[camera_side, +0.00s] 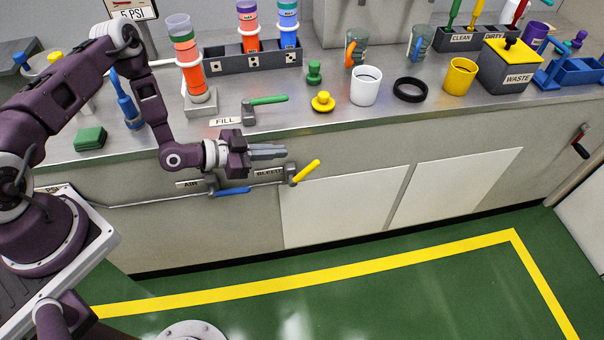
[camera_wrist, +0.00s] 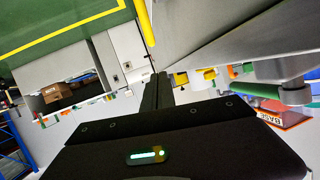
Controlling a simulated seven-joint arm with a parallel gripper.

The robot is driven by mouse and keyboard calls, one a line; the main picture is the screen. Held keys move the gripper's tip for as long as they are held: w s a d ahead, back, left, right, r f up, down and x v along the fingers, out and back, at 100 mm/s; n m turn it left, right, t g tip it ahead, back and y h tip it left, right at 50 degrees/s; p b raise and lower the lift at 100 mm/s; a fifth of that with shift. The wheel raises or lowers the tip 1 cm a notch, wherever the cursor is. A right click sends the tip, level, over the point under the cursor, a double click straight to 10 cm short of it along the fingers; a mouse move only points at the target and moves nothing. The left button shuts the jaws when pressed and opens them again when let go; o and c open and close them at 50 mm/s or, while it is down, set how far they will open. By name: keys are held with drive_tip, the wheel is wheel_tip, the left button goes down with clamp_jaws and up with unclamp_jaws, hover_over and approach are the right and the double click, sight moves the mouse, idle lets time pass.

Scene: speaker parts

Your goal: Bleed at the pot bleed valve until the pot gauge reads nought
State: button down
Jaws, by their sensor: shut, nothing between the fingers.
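The bleed valve's yellow handle (camera_side: 306,172) slants up to the right on the front of the bench, beside the BLEED label (camera_side: 268,173). My gripper (camera_side: 285,152) is shut and empty, pointing right, just above and left of this handle in the side view; I cannot tell whether they touch. Its dark fingers also show closed together in the wrist view (camera_wrist: 158,78). A yellow bar (camera_wrist: 145,22) lies beyond the fingertips there, and I cannot tell for sure whether it is the handle. I cannot make out a pot gauge dial or its reading.
The blue AIR valve handle (camera_side: 233,191) sits just left of the bleed valve. The green FILL handle (camera_side: 268,100) is above on the bench. A yellow knobbed piece (camera_side: 322,102), white cup (camera_side: 366,86) and black ring (camera_side: 410,90) stand near the edge. The floor in front is clear.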

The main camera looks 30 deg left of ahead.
wheel_tip(320, 180, up, 4)
drive_tip(key=m+y, duration=0.3)
drive_tip(key=m, duration=0.1)
approach(312, 163)
drive_tip(key=w+d+r, duration=0.2)
drive_tip(key=w, duration=0.1)
drive_tip(key=w+d+m+y, duration=0.1)
drive_tip(key=d+m+y, duration=0.3)
drive_tip(key=m+y, duration=0.1)
drive_tip(key=s+d+r+m+t+y, duration=0.1)
drive_tip(key=s+d+r+m+y, duration=0.3)
drive_tip(key=s+d+r+y, duration=0.15)
wheel_tip(312, 163, down, 14)
drive_tip(key=w+a, duration=0.5)
drive_tip(key=w, duration=0.3)
drive_tip(key=shift+a+f, duration=0.35)
drive_tip(key=shift+a, duration=0.05)
drive_tip(key=shift+s+h, duration=0.1)
drive_tip(key=shift+h, duration=0.15)
